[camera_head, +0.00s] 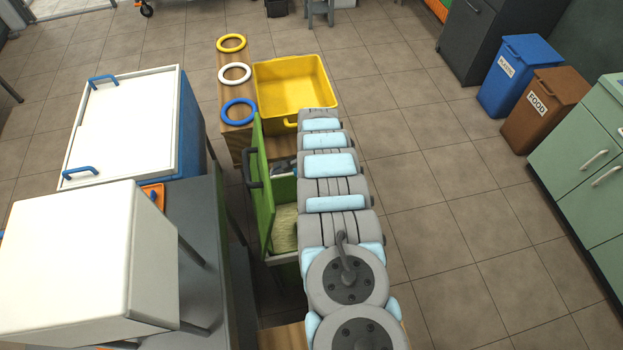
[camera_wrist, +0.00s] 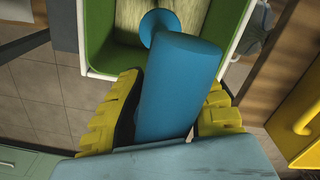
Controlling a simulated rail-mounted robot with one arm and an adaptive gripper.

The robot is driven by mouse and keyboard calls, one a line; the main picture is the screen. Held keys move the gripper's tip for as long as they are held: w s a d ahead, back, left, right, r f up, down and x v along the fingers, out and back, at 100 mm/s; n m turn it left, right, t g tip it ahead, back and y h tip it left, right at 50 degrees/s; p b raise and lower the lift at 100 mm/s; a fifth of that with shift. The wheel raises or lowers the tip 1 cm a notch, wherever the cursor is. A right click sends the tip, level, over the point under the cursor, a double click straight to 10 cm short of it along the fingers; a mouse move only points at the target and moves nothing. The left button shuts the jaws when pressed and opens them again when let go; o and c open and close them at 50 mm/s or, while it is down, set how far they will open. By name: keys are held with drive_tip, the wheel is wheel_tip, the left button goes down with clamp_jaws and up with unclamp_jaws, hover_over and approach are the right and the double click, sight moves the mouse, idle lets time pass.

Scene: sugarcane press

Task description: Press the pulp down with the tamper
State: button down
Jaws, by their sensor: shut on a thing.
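In the wrist view my gripper (camera_wrist: 166,105), with yellow ridged fingers, is shut on the blue tamper (camera_wrist: 183,85). The tamper's round end (camera_wrist: 160,27) is over pale, fibrous pulp (camera_wrist: 112,20) inside the green-rimmed bin (camera_wrist: 88,45). I cannot tell whether that end touches the pulp. In the head view the same bin has its green lid (camera_head: 260,190) standing open on the left, and the pulp (camera_head: 284,229) shows inside. My arm hides the gripper and most of the tamper there.
A yellow tub (camera_head: 292,85) and blue, white and yellow rings (camera_head: 238,111) sit on a wooden surface beyond the bin. A white-topped blue box (camera_head: 122,125) and a white box (camera_head: 75,255) stand left.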

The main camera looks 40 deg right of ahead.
drive_tip(key=shift+r+p, duration=2.5)
drive_tip(key=shift+r, duration=1.4)
